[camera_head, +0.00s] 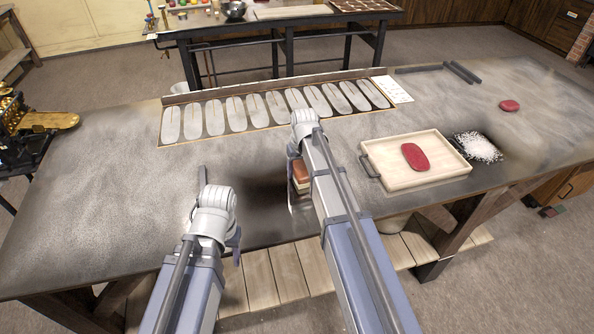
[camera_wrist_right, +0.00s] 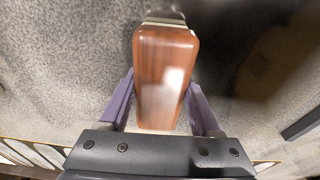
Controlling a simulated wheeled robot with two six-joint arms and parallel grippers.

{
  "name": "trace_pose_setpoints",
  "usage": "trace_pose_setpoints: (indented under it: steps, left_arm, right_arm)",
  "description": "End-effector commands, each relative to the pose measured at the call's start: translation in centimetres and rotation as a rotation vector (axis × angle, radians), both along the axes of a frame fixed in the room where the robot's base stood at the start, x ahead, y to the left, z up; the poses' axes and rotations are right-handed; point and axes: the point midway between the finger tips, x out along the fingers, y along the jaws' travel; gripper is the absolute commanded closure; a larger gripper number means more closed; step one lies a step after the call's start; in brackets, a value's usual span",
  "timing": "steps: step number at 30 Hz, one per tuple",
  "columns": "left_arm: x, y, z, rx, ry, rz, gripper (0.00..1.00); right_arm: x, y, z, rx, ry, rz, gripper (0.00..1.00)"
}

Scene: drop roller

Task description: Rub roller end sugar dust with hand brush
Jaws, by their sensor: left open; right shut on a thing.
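My right gripper (camera_wrist_right: 160,88) is shut on the hand brush (camera_wrist_right: 163,55), a reddish-brown wooden block with a pale strip at its far end. In the head view the brush (camera_head: 300,172) shows beside my right forearm, over the dark patch of the table. My arm hides part of it, and I cannot tell whether it touches the tabletop. My left gripper (camera_head: 200,192) is open over the table's near side, left of the brush; its fingers are mostly hidden. A dark machine with brass rollers (camera_head: 12,108) and a golden tongue (camera_head: 55,121) stands at the far left.
A long slotted tray (camera_head: 161,126) lies at the table's back edge. A wooden tray (camera_head: 440,178) holds a red slab (camera_head: 414,157). White grains (camera_head: 478,147) lie right of it, and another red piece (camera_head: 509,105) farther right.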

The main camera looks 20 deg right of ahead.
Motion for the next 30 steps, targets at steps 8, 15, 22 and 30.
trace_pose_setpoints:
  steps: [8, 15, 22, 30]
  left_arm:
    - [0.0, 0.0, 0.1, 0.000, 0.000, 0.000, 0.45]
    - [0.0, 0.0, 0.1, 0.000, 0.000, 0.000, 0.45]
    - [0.0, 0.0, 0.3, 0.000, 0.000, 0.000, 0.45]
    - [0.0, 0.0, 0.4, 0.000, 0.000, 0.000, 0.45]
  right_arm:
    - [2.1, -0.1, 0.1, -0.002, -0.002, -0.001, 1.00]
    - [2.0, 0.2, 0.2, -0.001, -0.002, 0.000, 1.00]
    - [2.0, 1.7, 0.3, 0.000, -0.001, 0.001, 1.00]
    - [2.0, 3.4, 0.4, -0.001, -0.001, 0.000, 1.00]
